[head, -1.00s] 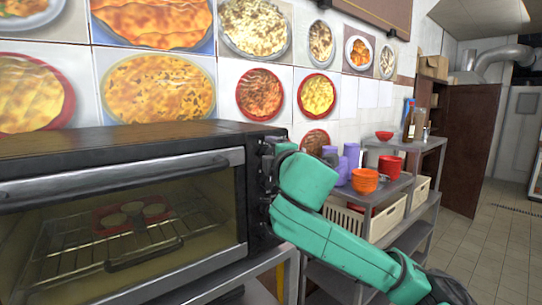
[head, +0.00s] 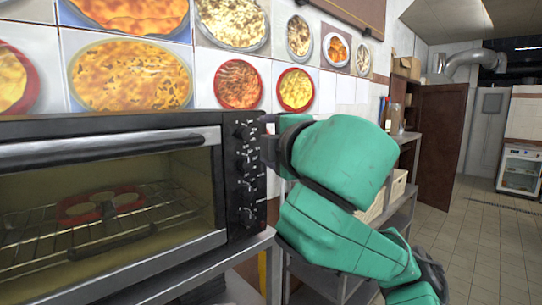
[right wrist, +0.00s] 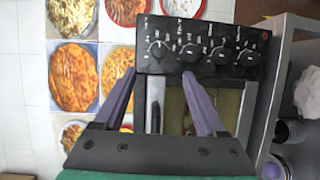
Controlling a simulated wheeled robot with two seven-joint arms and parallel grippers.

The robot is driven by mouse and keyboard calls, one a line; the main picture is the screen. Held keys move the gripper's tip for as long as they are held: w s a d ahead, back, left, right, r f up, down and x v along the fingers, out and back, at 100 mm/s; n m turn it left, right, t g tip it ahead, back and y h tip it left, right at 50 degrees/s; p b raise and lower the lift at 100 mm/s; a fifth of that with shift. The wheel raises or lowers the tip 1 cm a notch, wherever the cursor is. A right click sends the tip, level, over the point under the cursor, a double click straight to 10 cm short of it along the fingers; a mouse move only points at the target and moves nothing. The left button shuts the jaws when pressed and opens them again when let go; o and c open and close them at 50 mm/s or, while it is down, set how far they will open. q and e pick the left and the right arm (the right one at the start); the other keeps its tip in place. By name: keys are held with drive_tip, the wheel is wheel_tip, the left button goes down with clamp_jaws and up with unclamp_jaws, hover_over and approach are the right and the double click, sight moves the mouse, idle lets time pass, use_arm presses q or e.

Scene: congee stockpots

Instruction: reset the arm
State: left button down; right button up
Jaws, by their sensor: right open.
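My right arm (head: 345,165) is green and comes in from the lower right. Its gripper (right wrist: 160,77) shows two purple fingers spread apart with nothing between them in the right wrist view. In the head view this gripper (head: 268,148) is mostly hidden by the wrist and is just right of the oven's control panel (head: 246,172). The panel and its black knobs also show in the right wrist view (right wrist: 203,50), beyond the fingertips. I cannot tell whether a finger touches it. My left gripper is not in view.
The black toaster oven (head: 110,130) has its door shut. Inside, a red tray (head: 75,212) with round items sits on the wire rack. Metal shelves (head: 405,215) stand behind my arm. Open tiled floor (head: 480,240) lies to the right, with a brown cabinet (head: 441,140) behind.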

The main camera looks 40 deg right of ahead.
drive_tip(key=shift+v, duration=0.85)
drive_tip(key=shift+w, duration=0.15)
